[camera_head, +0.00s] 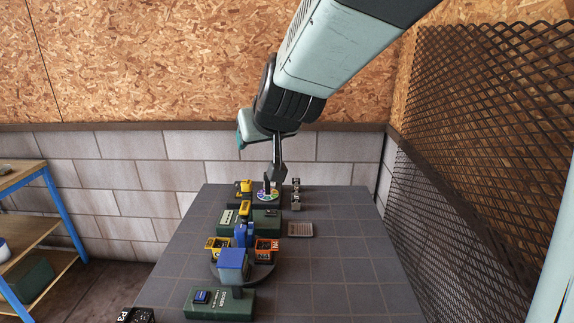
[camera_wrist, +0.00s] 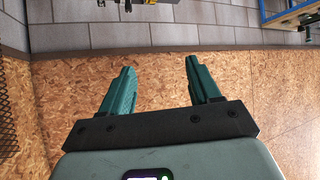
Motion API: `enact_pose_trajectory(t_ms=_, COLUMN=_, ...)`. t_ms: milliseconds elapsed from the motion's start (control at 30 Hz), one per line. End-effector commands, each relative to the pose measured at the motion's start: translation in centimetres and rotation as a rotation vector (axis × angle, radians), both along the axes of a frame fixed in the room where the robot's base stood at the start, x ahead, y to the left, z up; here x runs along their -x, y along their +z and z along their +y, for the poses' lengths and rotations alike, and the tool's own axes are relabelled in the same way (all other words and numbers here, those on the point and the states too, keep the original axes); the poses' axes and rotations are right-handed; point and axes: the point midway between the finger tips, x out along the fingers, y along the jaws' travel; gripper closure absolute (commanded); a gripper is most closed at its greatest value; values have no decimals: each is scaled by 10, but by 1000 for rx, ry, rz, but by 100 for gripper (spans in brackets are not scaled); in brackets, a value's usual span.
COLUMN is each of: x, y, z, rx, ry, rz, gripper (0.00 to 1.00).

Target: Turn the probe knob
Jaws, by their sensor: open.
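A small round multicoloured dial (camera_head: 264,195) stands at the far end of the grey table; I cannot tell for sure that it is the probe knob. A dark jointed piece (camera_head: 278,165) rises just above it and hides part of it. My gripper (camera_head: 240,140) is high in front of the back wall, above and left of the dial and apart from it. In the wrist view its two teal fingers (camera_wrist: 157,84) are spread, with nothing between them. The dial is not seen there.
The grey table (camera_head: 345,260) holds green boxes (camera_head: 222,304), a blue-topped unit (camera_head: 233,262), yellow (camera_head: 215,250) and orange (camera_head: 268,250) bins, and a small flat tray (camera_head: 300,230). A mesh fence (camera_head: 470,150) stands right. A blue-framed shelf (camera_head: 55,205) stands left. The table's right side is clear.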

Motion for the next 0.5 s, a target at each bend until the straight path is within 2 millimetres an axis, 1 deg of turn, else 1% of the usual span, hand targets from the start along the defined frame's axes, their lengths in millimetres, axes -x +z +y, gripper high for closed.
enact_pose_trajectory(t_ms=33, x=-22, y=-14, z=18, rx=-22, ry=10, rz=-22, gripper=38)
enact_pose_trajectory(t_ms=100, x=-48, y=-27, z=39, rx=-52, ry=10, rz=-70, gripper=38)
enact_pose_trajectory(t_ms=167, x=-69, y=-41, z=55, rx=-76, ry=-1, rz=-105, gripper=38)
enact_pose_trajectory(t_ms=233, x=-91, y=-59, z=70, rx=-102, ry=-27, rz=-143, gripper=38)
enact_pose_trajectory(t_ms=300, x=-110, y=-80, z=82, rx=-123, ry=-68, rz=-175, gripper=38)
enact_pose_trajectory(t_ms=367, x=-125, y=-100, z=89, rx=-133, ry=-113, rz=-196, gripper=38)
enact_pose_trajectory(t_ms=400, x=-133, y=-115, z=92, rx=-138, ry=-147, rz=-206, gripper=38)
enact_pose_trajectory(t_ms=467, x=-143, y=-137, z=94, rx=-137, ry=-201, rz=-216, gripper=38)
enact_pose_trajectory(t_ms=500, x=-148, y=-151, z=94, rx=-134, ry=-238, rz=-220, gripper=38)
